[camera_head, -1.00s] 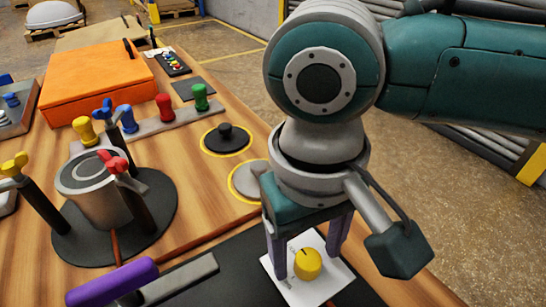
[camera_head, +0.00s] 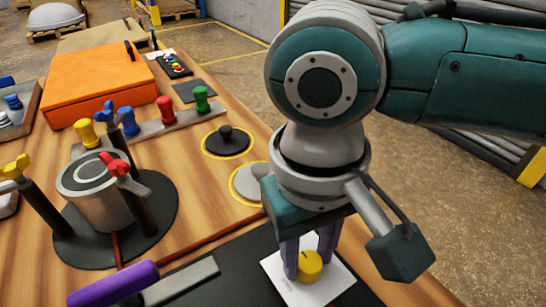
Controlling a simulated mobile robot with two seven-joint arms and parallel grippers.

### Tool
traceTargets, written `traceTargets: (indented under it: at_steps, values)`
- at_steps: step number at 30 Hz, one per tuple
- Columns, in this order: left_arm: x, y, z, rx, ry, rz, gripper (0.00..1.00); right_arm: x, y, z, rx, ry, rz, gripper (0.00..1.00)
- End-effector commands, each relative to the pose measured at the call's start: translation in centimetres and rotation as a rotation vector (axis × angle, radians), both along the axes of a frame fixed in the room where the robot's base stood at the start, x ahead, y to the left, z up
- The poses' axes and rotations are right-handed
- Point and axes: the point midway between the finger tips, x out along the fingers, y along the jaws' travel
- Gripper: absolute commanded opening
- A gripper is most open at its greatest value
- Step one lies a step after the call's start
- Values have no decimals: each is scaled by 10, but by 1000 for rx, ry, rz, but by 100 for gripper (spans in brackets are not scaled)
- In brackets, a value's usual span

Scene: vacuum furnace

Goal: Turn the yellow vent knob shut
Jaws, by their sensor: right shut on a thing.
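The yellow vent knob (camera_head: 310,266) stands on a white square plate (camera_head: 331,284) at the front right of the table. A dark mark shows on its top. My right gripper (camera_head: 306,262) points down over it, with its purple fingers on either side of the knob, shut on it. The back of the knob is partly hidden by the fingers and the palm. My left gripper is not in view.
A grey cylinder (camera_head: 100,205) with clamps stands on a black round base at left. A purple-handled lever (camera_head: 115,284) lies in front. Red, green, blue and yellow knobs, an orange box (camera_head: 100,87) and two round discs stand behind.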

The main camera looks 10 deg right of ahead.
Motion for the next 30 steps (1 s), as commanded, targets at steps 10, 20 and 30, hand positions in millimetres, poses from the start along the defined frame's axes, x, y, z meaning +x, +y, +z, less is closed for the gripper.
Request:
traceTargets:
  at_steps: [10,20,30]
  values:
    - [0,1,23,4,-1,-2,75,-1,0,5,-2,4,138,0]
    - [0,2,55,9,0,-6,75,-2,1,5,-2,4,431,0]
    - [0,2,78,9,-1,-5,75,-3,2,3,1,3,754,0]
